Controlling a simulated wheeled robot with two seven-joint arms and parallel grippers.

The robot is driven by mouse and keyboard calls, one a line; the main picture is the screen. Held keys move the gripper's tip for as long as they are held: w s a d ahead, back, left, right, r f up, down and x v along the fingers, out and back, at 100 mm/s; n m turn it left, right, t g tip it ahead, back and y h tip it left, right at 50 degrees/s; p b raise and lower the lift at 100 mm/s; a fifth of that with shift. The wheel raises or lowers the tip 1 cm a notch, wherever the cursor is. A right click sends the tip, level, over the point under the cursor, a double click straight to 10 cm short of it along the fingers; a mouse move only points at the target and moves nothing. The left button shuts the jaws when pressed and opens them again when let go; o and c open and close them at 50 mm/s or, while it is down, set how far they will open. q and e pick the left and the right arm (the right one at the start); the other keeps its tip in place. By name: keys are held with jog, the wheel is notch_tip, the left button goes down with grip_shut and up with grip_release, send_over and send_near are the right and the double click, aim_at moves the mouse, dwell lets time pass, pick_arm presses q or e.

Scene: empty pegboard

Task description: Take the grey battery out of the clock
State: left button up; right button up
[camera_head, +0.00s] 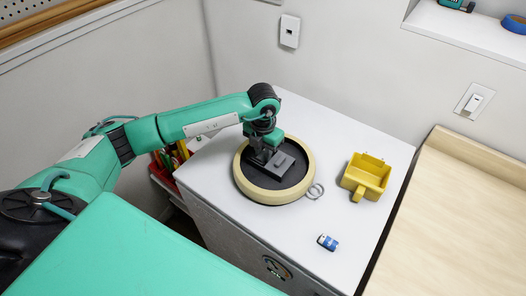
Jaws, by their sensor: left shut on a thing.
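The clock (245,187) lies flat, back side up, on the white cabinet top. It has a cream rim, a black back and a raised dark grey housing (291,173) in its middle. My left gripper (260,160) reaches down over the clock from the upper left. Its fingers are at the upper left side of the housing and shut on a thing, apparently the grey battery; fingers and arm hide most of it. My right gripper is out of view.
A metal ring (315,191) lies beside the clock's right rim. A yellow bin (366,177) stands farther right on the white cabinet top (225,190). A wooden surface (460,220) lies right of the cabinet. A red container with sticks (165,165) stands at its left.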

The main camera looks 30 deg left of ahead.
pick_arm(q)
jog(key=shift+r+p, duration=1.1)
jog(key=shift+r, duration=1.65)
